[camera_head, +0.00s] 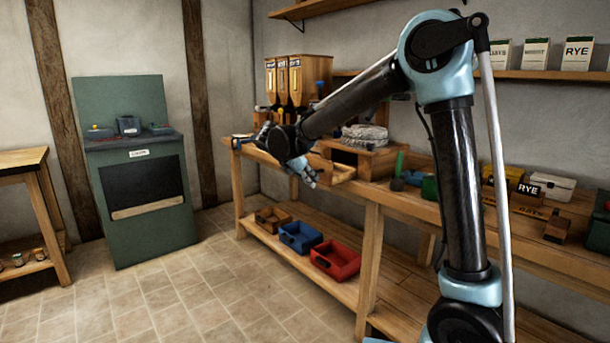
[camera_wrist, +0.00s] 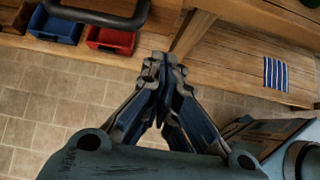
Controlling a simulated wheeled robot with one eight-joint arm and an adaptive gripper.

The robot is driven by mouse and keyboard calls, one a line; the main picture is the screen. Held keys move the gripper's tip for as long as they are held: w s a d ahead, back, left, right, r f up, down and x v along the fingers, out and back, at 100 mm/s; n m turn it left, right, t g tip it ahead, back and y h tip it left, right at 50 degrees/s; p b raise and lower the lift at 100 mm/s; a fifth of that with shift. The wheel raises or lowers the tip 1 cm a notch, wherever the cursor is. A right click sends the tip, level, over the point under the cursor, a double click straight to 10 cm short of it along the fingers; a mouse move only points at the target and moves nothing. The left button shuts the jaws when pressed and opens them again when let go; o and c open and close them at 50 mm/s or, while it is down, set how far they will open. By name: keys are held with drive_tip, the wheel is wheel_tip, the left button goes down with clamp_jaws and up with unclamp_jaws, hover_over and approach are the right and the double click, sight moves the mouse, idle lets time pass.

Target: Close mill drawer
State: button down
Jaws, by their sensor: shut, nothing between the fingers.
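My gripper (camera_head: 311,180) is at the bench's front edge, in front of the drawer's outer end. In the wrist view my gripper (camera_wrist: 160,62) has its fingers together, with nothing between them. I cannot tell whether the fingers touch the drawer. A dark curved bar (camera_wrist: 95,14) shows at the top left of the wrist view; I cannot tell what it belongs to.
Below, a shelf holds a brown bin (camera_head: 272,217), a blue bin (camera_head: 300,237) and a red bin (camera_head: 335,261). Wooden hoppers (camera_head: 298,80) stand behind. A box marked RYE (camera_head: 528,189) and other items crowd the bench's right. The tiled floor (camera_head: 190,290) is clear.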

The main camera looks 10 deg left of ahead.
sight(328, 166)
drive_tip(key=shift+w+d+f, duration=0.15)
drive_tip(key=shift+w+d, duration=0.55)
drive_tip(key=shift+w, duration=0.25)
drive_tip(key=shift+w+d+f, duration=0.15)
drive_tip(key=shift+w+d, duration=0.5)
drive_tip(key=shift+w, duration=0.3)
